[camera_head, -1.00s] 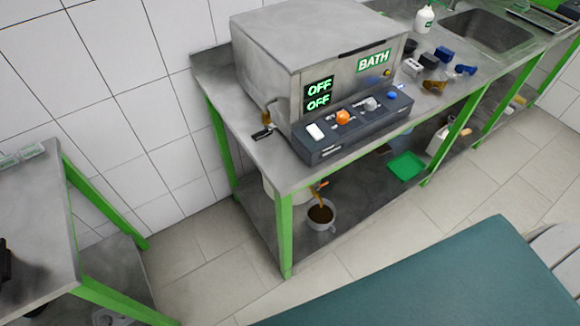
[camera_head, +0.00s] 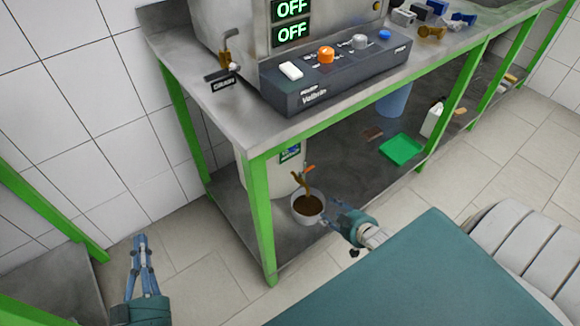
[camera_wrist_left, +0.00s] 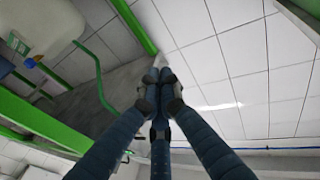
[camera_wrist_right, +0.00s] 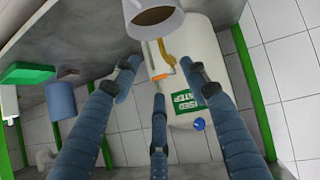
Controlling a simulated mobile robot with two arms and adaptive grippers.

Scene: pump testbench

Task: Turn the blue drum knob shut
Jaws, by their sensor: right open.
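The white drum (camera_head: 268,178) stands on the lower shelf under the bench, partly hidden by the green leg. A brown tap with an orange handle (camera_head: 309,170) sits above a cup of brown liquid (camera_head: 306,218). In the right wrist view a blue knob or cap (camera_wrist_right: 198,124) shows on the drum (camera_wrist_right: 205,60), near a green label. A blue part (camera_wrist_left: 30,62) on the drum shows in the left wrist view. My right gripper (camera_head: 335,208) is open and empty beside the cup. My left gripper (camera_head: 139,240) is shut and empty, left of the bench.
A green leg (camera_head: 259,215) stands at the bench's front corner. A green tray (camera_head: 401,149) and a blue container (camera_head: 392,101) are further right on the lower shelf. The control panel (camera_head: 335,78) above carries another blue knob (camera_head: 384,34). A teal surface (camera_head: 420,275) fills the foreground.

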